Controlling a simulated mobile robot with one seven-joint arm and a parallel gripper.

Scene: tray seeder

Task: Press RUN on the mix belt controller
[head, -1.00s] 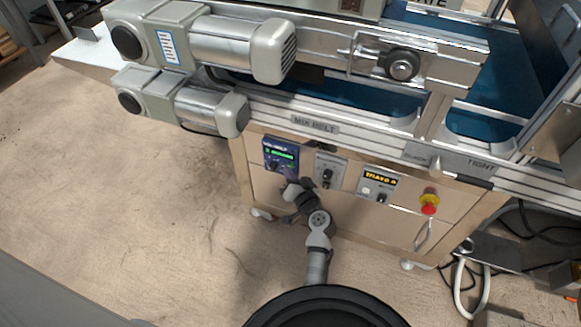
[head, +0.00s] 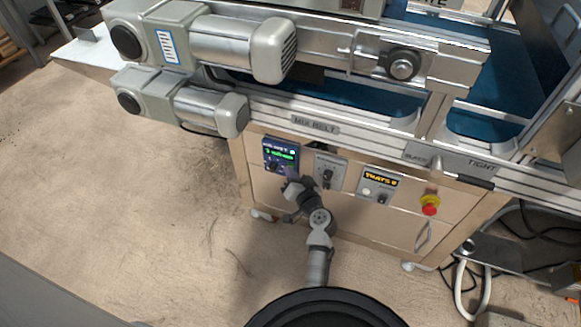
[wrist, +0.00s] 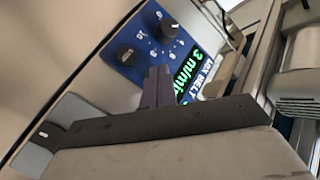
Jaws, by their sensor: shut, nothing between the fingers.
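The mix belt controller (head: 267,157) is a small blue panel with a green lit display, on the left of the cabinet front under the MIX BELT label. In the wrist view the controller (wrist: 143,32) shows tilted, with a dark knob (wrist: 125,54), a smaller dark control (wrist: 156,14) and a display (wrist: 187,77) reading about 3 m/min. I cannot make out a RUN marking; part of the panel is behind my fingers. My gripper (wrist: 157,84) is shut and empty, its fingertips in front of the panel near the display. In the head view my gripper (head: 288,184) is just below the panel; contact cannot be told.
To the right are a grey switch plate (head: 330,173), a panel with a yellow-lettered display (head: 380,186) and a red emergency button (head: 430,206) on yellow. The belt frame (head: 350,140) and motors (head: 225,45) overhang above. The floor to the left is clear.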

